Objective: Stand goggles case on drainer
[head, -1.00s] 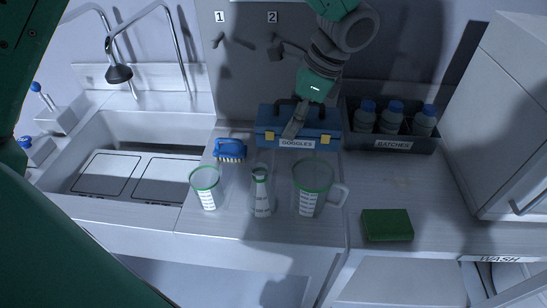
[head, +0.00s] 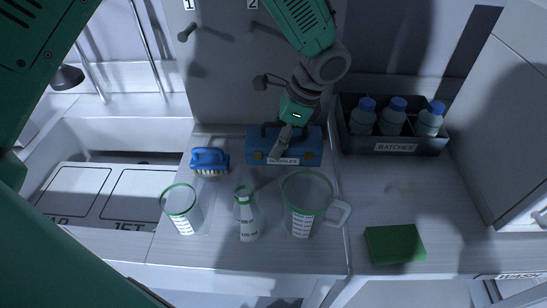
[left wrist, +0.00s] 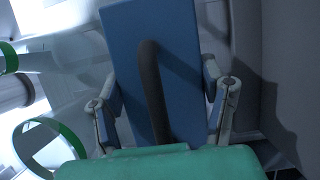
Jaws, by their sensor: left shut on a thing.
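The blue goggles case (head: 258,146) has a dark handle on top and a label on its front. It is upright at the back of the pale worktop, in front of the grey panel. My left gripper (head: 282,146) reaches down over it from above and is shut on it. In the left wrist view, the case (left wrist: 180,55) lies between the two fingers (left wrist: 163,115), with the dark handle in the middle. I cannot tell whether its underside touches the surface. I cannot single out the drainer for certain. My right gripper is not in view.
A green sponge (head: 395,244) lies front right. The sink (head: 110,140) is left.

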